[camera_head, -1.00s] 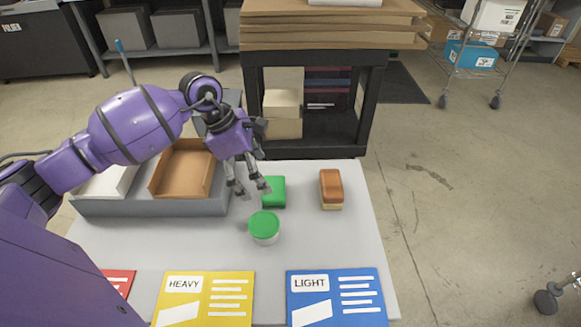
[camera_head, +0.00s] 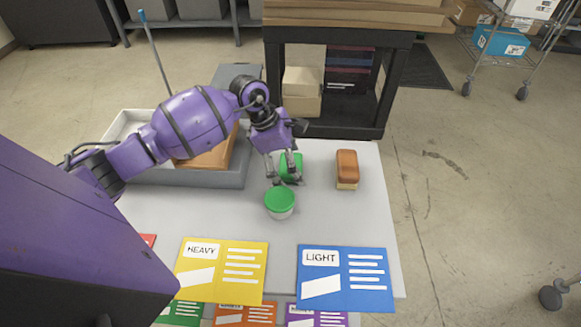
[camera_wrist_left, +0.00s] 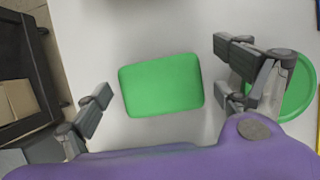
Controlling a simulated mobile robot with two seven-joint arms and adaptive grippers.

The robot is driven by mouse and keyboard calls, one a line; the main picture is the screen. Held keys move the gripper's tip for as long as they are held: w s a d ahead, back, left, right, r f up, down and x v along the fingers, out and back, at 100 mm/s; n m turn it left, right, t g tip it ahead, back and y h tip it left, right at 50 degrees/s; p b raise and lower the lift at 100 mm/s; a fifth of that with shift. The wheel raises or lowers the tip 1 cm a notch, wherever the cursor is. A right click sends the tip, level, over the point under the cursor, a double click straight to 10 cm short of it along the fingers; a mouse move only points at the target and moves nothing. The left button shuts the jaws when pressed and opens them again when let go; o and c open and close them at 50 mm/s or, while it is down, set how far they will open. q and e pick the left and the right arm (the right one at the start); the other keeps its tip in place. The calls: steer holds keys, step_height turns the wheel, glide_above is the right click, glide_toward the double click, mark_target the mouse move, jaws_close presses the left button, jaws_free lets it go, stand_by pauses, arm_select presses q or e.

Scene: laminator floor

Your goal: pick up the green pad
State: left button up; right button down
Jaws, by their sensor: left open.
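The green pad (camera_head: 291,167) lies on the light grey table, partly hidden behind my left gripper's fingers in the head view. In the left wrist view the green pad (camera_wrist_left: 162,85) is a rounded green block lying between the two spread fingers. My left gripper (camera_head: 284,178) is open, pointing down over the pad; in the wrist view the gripper (camera_wrist_left: 165,100) shows a gap on both sides of the pad. My right gripper is not in view.
A green-lidded round tub (camera_head: 280,202) stands close in front of the pad; a brown-topped sponge block (camera_head: 347,169) is to its right. A grey tray (camera_head: 232,178) with a brown box is at left. Yellow HEAVY (camera_head: 221,271) and blue LIGHT (camera_head: 345,278) cards lie in front.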

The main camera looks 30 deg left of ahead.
arm_select(q)
steer(key=c, duration=1.3)
steer(key=shift+o, duration=0.2)
steer(key=shift+w+r, duration=0.1)
steer(key=shift+r, duration=0.5)
steer(key=s+r, duration=0.1)
steer(key=r, duration=0.1)
steer(key=s+r, duration=0.2)
steer(key=r, duration=0.1)
steer(key=s+a+r, duration=0.1)
steer(key=s+r, duration=0.1)
steer(key=shift+s+a+r, duration=0.1)
steer(key=shift+r, duration=0.3)
steer(key=s+a+r, duration=0.1)
steer(key=s+r, duration=0.3)
steer(key=s, duration=0.4)
steer(key=shift+s+a, duration=0.3)
steer(key=shift+s, duration=0.05)
